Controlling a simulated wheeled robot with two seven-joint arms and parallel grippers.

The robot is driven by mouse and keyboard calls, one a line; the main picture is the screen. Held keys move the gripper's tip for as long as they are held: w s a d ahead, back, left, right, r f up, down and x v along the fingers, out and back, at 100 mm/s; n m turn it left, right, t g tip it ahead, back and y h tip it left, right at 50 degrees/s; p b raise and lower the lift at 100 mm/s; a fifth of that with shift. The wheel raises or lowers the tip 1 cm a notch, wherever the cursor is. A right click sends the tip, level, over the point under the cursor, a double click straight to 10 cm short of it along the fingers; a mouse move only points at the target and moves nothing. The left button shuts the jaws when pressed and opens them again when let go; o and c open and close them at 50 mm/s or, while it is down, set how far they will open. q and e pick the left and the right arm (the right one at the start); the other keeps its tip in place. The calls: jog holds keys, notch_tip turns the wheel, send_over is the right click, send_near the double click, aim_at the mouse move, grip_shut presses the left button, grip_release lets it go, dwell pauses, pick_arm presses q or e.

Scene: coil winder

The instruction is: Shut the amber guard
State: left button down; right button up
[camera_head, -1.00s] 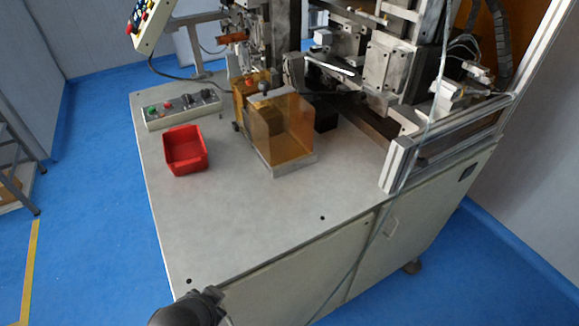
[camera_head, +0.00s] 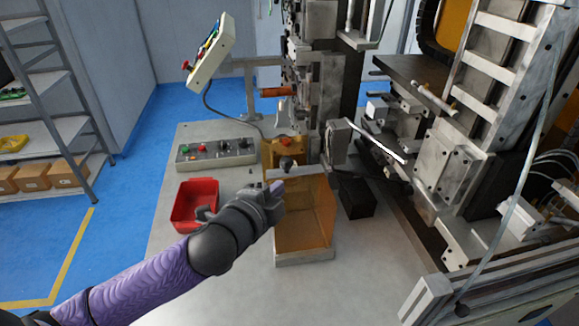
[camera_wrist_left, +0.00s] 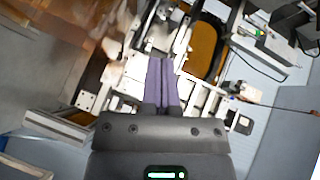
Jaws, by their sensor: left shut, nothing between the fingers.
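The amber guard (camera_head: 312,215) is a see-through orange box with a pale metal strip along its lower front edge. It stands on the grey bench top (camera_head: 200,290) in the head view. My left gripper (camera_head: 276,190) is at the guard's upper left edge, overlapping it in the picture. I cannot tell whether they touch. In the left wrist view the purple fingers (camera_wrist_left: 162,82) are shut together with nothing between them. A blurred amber panel (camera_wrist_left: 58,18) fills the upper left there. My right gripper is not in view.
A red bin (camera_head: 194,205) and a button box (camera_head: 217,152) stand left of the guard. A yellow block with a knob (camera_head: 284,148) is just behind it. A dark block (camera_head: 356,196) and the winder's metal slides (camera_head: 450,175) are to the right.

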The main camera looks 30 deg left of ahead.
aim_at(286, 170)
pick_arm(q)
jog(key=x, duration=0.6)
jog(key=shift+w+f, duration=0.1)
jog(key=shift+w, duration=0.1)
jog(key=w+a, duration=0.1)
jog(key=w+a+f, duration=0.1)
jog(key=shift+w+a+f+b, duration=0.2)
jog(key=shift+w+a+b, duration=0.1)
jog(key=shift+w+b, duration=0.1)
